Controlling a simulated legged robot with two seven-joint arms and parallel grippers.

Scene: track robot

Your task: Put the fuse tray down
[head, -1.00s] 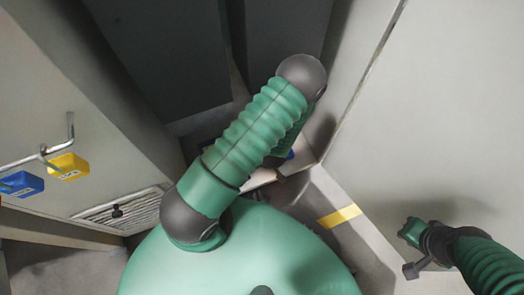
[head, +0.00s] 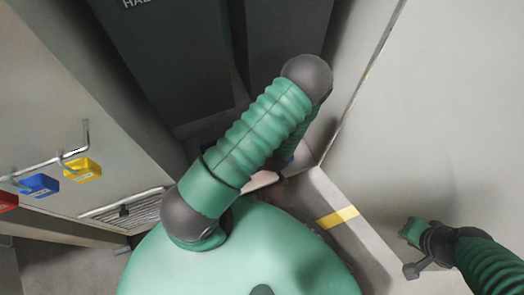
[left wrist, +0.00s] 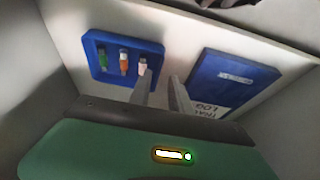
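The fuse tray (left wrist: 98,66) is a shallow blue tray in the left wrist view, holding a green, an orange and a white fuse. It lies on a pale shelf (left wrist: 178,62). My left gripper (left wrist: 162,82) has its two grey fingers apart with a gap between the tips. The left finger overlaps the tray's lower right corner in the picture; I cannot tell whether it touches. In the head view the left gripper and tray are hidden behind my arm. My right gripper (head: 413,252) hangs at the right, near a pale panel; its finger opening is unclear.
A blue log book (left wrist: 236,80) lies right of the tray. Blue (head: 38,185), yellow (head: 83,170) and red (head: 7,201) padlock-like blocks hang at the left cabinet. Dark cabinets (head: 165,55) stand ahead, and a pale panel (head: 450,110) closes the right side.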

